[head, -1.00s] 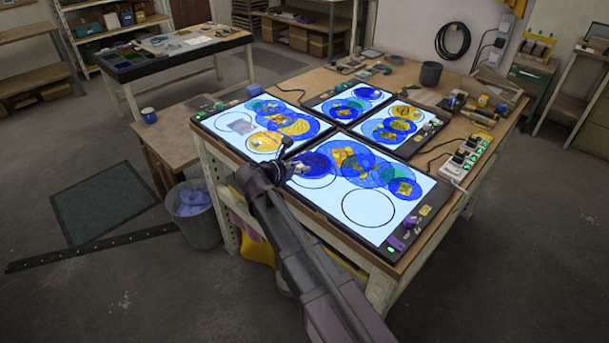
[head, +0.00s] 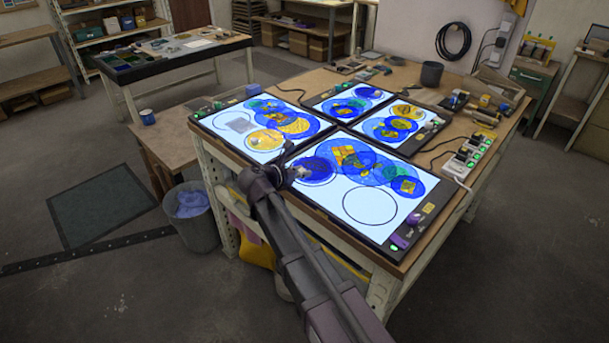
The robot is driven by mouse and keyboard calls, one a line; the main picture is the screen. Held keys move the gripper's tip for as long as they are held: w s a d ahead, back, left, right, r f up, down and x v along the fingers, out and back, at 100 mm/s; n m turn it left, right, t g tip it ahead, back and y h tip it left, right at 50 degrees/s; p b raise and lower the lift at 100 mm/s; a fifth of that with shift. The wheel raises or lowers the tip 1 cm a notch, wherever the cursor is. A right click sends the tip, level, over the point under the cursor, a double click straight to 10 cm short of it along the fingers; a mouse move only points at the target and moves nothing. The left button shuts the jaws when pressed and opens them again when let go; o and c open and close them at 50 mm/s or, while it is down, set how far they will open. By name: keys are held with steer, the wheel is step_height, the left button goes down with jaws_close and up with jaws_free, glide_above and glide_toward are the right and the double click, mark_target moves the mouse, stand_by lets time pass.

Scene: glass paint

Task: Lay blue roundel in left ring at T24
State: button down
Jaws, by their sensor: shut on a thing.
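My gripper (head: 299,173) is at the left edge of the large near light panel (head: 340,204). It is shut on the edge of a dark blue roundel (head: 319,170). The roundel covers most of the panel's left ring, whose black line (head: 318,186) shows just below its lower edge. I cannot tell whether the roundel touches the panel. The panel's right ring (head: 370,222) is empty. No T24 label is readable.
Other lit panels with coloured discs lie behind (head: 337,105) and at the left (head: 222,121). A dark cup (head: 432,73) and a power strip (head: 461,163) stand on the table. A grey bin (head: 192,215) stands on the floor at left.

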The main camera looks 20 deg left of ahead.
steer(key=shift+f, duration=0.15)
steer(key=c, duration=0.5)
jaws_free()
steer(key=shift+r, duration=0.2)
steer(key=shift+s+r, duration=0.1)
steer(key=shift+s+a+r, duration=0.15)
steer(key=shift+s, duration=0.15)
steer(key=p+v, duration=0.4)
steer(key=v, duration=0.7)
steer(key=shift+p, duration=0.3)
